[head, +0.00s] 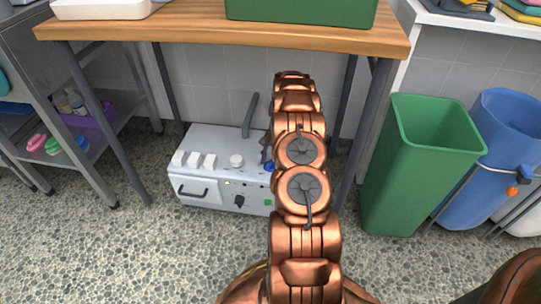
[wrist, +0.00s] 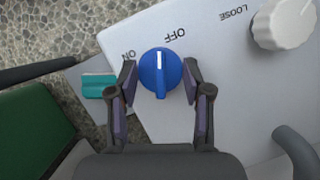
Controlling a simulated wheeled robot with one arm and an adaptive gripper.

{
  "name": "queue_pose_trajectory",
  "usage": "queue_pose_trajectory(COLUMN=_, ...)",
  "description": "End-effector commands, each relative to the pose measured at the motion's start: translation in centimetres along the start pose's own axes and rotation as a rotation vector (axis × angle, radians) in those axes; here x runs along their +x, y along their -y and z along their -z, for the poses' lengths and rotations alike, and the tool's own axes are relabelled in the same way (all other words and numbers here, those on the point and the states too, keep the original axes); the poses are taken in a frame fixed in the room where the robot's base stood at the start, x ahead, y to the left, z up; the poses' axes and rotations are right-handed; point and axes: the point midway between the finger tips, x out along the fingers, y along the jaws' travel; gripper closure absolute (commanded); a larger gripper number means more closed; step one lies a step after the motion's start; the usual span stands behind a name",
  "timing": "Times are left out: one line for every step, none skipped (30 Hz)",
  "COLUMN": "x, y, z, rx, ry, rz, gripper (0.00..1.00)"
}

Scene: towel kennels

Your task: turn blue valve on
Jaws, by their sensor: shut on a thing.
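The blue valve (wrist: 160,82) is a round knob with a white pointer line on a white machine top (wrist: 215,90). In the wrist view its pointer faces up, between the "ON" mark (wrist: 128,55) and the "OFF" mark (wrist: 174,34), nearer "OFF". My gripper (wrist: 160,70) has one finger on each side of the valve and is shut on it. In the head view the valve (head: 269,166) shows as a small blue spot beside my arm, on the white machine (head: 215,146) under the table. My arm hides part of the machine and most of my gripper.
A white knob marked "LOOSE" (wrist: 284,22) and a grey pipe (wrist: 294,148) are close by. A teal block (wrist: 99,86) is left of my fingers. The wooden table (head: 200,28) is overhead. A green bin (head: 415,165) and a blue bin (head: 490,170) stand right.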

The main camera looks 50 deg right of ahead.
Motion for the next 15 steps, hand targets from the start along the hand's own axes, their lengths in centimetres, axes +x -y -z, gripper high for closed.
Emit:
queue_pose_trajectory(x=-0.3, y=0.05, z=-0.31, rx=-0.043, ry=0.004, rz=-0.021, gripper=0.85)
queue_pose_trajectory(x=-0.26, y=0.06, z=-0.34, rx=-0.068, ry=0.005, rz=-0.033, gripper=0.85)
queue_pose_trajectory(x=-0.25, y=0.02, z=-0.37, rx=-0.103, ry=0.006, rz=-0.048, gripper=0.85)
queue_pose_trajectory(x=-0.26, y=0.01, z=-0.38, rx=-0.129, ry=0.007, rz=-0.058, gripper=0.85)
queue_pose_trajectory(x=-0.26, y=0.01, z=-0.38, rx=-0.156, ry=0.007, rz=-0.069, gripper=0.85)
queue_pose_trajectory(x=-0.27, y=0.03, z=-0.36, rx=-0.191, ry=0.007, rz=-0.084, gripper=0.85)
queue_pose_trajectory(x=-0.25, y=0.05, z=-0.33, rx=-0.216, ry=0.006, rz=-0.094, gripper=0.85)
queue_pose_trajectory(x=-0.24, y=0.05, z=-0.3, rx=-0.243, ry=0.006, rz=-0.105, gripper=0.85)
queue_pose_trajectory(x=-0.2, y=0.08, z=-0.28, rx=-0.279, ry=0.005, rz=-0.12, gripper=0.85)
queue_pose_trajectory(x=-0.17, y=0.11, z=-0.3, rx=-0.306, ry=0.006, rz=-0.13, gripper=0.85)
queue_pose_trajectory(x=-0.16, y=0.1, z=-0.28, rx=-0.331, ry=0.005, rz=-0.141, gripper=0.85)
queue_pose_trajectory(x=-0.16, y=0.09, z=-0.28, rx=-0.366, ry=0.005, rz=-0.156, gripper=0.85)
queue_pose_trajectory(x=-0.16, y=0.12, z=-0.3, rx=-0.393, ry=0.005, rz=-0.166, gripper=0.85)
queue_pose_trajectory(x=-0.16, y=0.14, z=-0.32, rx=-0.42, ry=0.006, rz=-0.178, gripper=0.85)
queue_pose_trajectory(x=-0.17, y=0.15, z=-0.32, rx=-0.455, ry=0.005, rz=-0.192, gripper=0.85)
